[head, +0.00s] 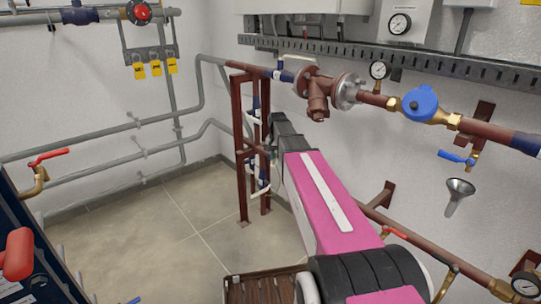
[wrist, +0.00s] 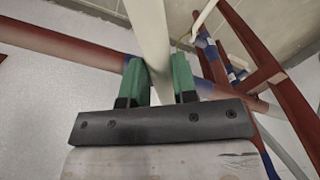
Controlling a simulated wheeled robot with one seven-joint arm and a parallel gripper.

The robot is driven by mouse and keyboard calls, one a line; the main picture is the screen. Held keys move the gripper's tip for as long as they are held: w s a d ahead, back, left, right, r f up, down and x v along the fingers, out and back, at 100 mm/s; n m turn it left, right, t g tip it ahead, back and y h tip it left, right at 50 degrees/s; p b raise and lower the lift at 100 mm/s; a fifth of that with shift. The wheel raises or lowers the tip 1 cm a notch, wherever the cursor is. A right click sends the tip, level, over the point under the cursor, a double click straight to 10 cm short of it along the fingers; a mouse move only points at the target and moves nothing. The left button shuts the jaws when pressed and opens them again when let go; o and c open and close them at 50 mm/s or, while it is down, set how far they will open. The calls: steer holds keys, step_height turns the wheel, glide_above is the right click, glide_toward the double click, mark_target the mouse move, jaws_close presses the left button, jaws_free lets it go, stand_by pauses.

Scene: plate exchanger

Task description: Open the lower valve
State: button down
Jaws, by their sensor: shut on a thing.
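In the wrist view, the two green fingers of my gripper (wrist: 158,68) stand on either side of a long cream-white lever handle (wrist: 150,25). The gripper is shut on this handle, which runs up out of the picture. Behind the fingers, a red-brown pipe (wrist: 65,48) with blue sections crosses the view. In the head view my arm reaches to the red-brown pipe stand (head: 240,150), and its dark end hides the gripped part of the lower valve. A white handle (head: 261,190) shows beside the stand below it. I cannot tell how far the valve is turned.
An upper pipe carries a valve with a pale handle (head: 296,57), a pressure gauge (head: 379,70) and a blue-capped meter (head: 420,102). Red stand posts (wrist: 255,60) rise close to the right of my gripper in the wrist view. The tiled floor (head: 140,235) at left is clear.

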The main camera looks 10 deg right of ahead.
steer(key=d+n, duration=0.8)
steer(key=shift+s+d, duration=0.25)
steer(key=shift+s, duration=0.1)
stand_by(0.3)
steer(key=c, duration=0.9)
jaws_free()
